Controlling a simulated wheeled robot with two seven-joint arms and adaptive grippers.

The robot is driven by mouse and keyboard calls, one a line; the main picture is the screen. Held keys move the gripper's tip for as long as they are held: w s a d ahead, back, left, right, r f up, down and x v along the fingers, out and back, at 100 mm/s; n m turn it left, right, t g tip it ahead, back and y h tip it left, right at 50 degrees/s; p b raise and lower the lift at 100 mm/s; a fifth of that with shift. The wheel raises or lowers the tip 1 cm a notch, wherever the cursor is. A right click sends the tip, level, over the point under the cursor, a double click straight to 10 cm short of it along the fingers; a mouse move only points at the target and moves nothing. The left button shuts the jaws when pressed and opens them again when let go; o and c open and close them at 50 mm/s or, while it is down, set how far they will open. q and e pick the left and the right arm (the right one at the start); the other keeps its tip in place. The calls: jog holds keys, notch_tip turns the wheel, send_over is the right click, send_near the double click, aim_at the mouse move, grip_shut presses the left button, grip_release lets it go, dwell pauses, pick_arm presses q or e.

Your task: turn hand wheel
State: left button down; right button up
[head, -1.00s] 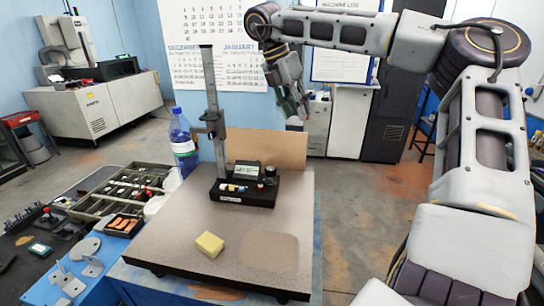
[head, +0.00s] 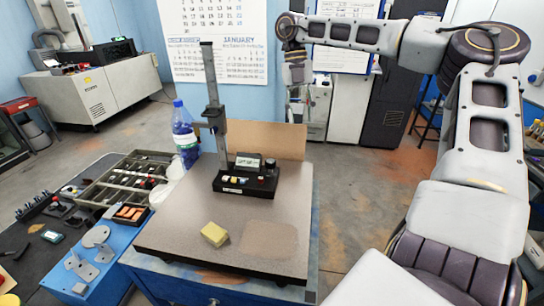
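A measuring stand with a black base (head: 232,185) and a tall grey column (head: 209,75) is upright on the granite plate (head: 170,235). A carriage (head: 214,118) sits partway up the column. A dark round knob (head: 270,166) is at the right end of the base; I cannot tell whether it is the hand wheel. My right gripper (head: 297,108) hangs pointing down, to the right of the column and apart from the stand in the picture. It is small and partly blurred against the background, so its finger opening is unclear. My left gripper is out of view.
A yellow block (head: 214,234) lies on the plate's front. A blue-capped bottle (head: 184,135) and a brown board (head: 270,138) stand behind the plate. A compartment tray (head: 105,201) and a blue fixture box (head: 92,262) are at left. The plate's right front is clear.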

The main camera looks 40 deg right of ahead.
aim_at(271, 160)
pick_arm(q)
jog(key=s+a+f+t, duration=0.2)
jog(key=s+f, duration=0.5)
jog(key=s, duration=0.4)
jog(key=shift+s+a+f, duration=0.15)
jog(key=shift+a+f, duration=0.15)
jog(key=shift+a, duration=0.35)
pick_arm(e)
jog(key=shift+w+a+f+n+t+y, duration=0.1)
jog(key=shift+w+a+n+t+y, duration=0.4)
jog(key=shift+n, duration=4.45)
jog(key=shift+w+a+f+n+t+y, duration=0.1)
jog(key=shift+w+a+n+y, duration=0.65)
jog(key=shift+n, duration=4.25)
jog(key=shift+w+a+n+t+y, duration=0.3)
jog(key=shift+w+a+n+y, duration=0.3)
jog(key=shift+n, duration=4.35)
jog(key=p+x, duration=0.1)
jog(key=x, duration=1.2)
jog(key=shift+f+p, duration=0.4)
jog(key=shift+f, duration=0.05)
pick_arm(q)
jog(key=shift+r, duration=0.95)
